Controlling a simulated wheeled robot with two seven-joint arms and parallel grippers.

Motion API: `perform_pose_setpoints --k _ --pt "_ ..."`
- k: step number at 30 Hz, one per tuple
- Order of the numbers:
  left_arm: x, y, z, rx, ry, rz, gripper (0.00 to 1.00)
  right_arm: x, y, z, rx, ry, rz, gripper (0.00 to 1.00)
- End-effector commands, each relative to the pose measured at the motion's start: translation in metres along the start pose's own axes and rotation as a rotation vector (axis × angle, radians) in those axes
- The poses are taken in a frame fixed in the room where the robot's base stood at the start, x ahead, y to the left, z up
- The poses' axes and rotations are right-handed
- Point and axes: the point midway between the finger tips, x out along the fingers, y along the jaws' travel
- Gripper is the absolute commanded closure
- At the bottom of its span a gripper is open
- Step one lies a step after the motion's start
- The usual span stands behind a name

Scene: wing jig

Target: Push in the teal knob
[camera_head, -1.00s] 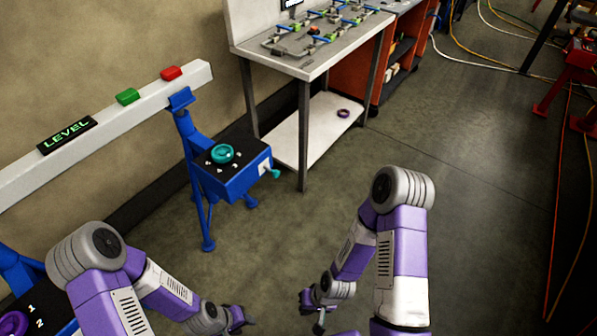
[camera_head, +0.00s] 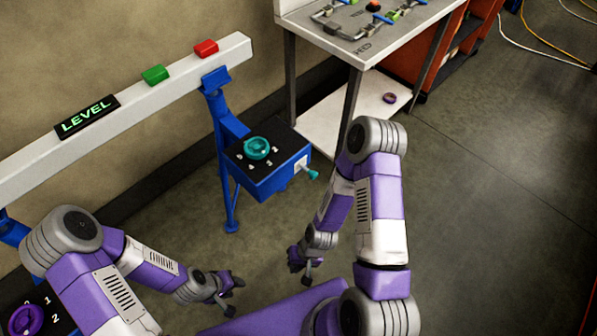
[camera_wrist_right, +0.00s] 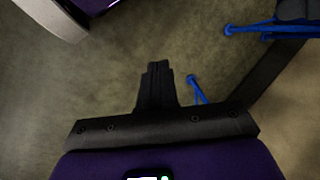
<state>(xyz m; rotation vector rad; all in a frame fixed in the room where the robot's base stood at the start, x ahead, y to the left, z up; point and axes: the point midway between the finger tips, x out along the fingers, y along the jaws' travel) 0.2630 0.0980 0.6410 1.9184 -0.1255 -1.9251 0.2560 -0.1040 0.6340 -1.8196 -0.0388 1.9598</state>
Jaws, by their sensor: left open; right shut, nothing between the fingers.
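The teal knob (camera_head: 314,174) sticks out of a pale plate on the right side of a blue box (camera_head: 270,184). A round teal dial (camera_head: 257,148) sits on the box's black numbered top. My right gripper (camera_head: 307,283) is shut and empty, below the box in the picture and apart from the knob. In the right wrist view its closed fingers (camera_wrist_right: 157,82) point over bare floor; the knob does not show there. My left gripper (camera_head: 236,294) is open and empty, further left, also apart from the box.
A blue stand (camera_head: 226,175) carries the box beside a white beam with a LEVEL display (camera_head: 87,116), a green block (camera_head: 155,75) and a red block (camera_head: 206,48). A workbench (camera_head: 345,40) stands behind. A purple dial (camera_head: 26,320) is at lower left. Floor right is clear.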

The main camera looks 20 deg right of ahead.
Motion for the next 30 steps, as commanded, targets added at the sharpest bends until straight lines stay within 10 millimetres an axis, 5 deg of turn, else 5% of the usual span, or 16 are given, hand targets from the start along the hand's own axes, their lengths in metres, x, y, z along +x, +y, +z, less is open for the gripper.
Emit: perform_pose_setpoints --k 5,9,14,18,21,25,30 --pt "-0.004 0.002 0.001 0.001 -0.001 0.000 0.57 0.009 0.035 0.016 0.424 -0.225 -0.025 1.00" --pt "-0.008 0.003 0.001 0.001 -0.001 0.001 0.57 0.005 0.032 0.013 0.860 -0.447 -0.227 1.00" --pt "-0.011 0.005 0.001 0.001 -0.001 0.001 0.57 -0.020 0.034 -0.045 1.298 -0.578 -0.666 1.00" --pt "-0.014 0.006 0.001 0.001 -0.001 0.000 0.57 -0.057 0.077 -0.110 1.546 -0.534 -1.117 1.00" --pt "-0.015 0.006 0.001 0.001 -0.001 0.000 0.57 -0.083 0.120 -0.140 1.633 -0.444 -1.384 1.00" --pt "-0.016 0.006 0.001 0.001 -0.001 0.000 0.57 -0.106 0.162 -0.158 1.672 -0.339 -1.599 1.00" --pt "-0.015 0.006 0.001 0.001 -0.001 0.000 0.57 -0.115 0.175 -0.168 1.676 -0.291 -1.685 1.00"
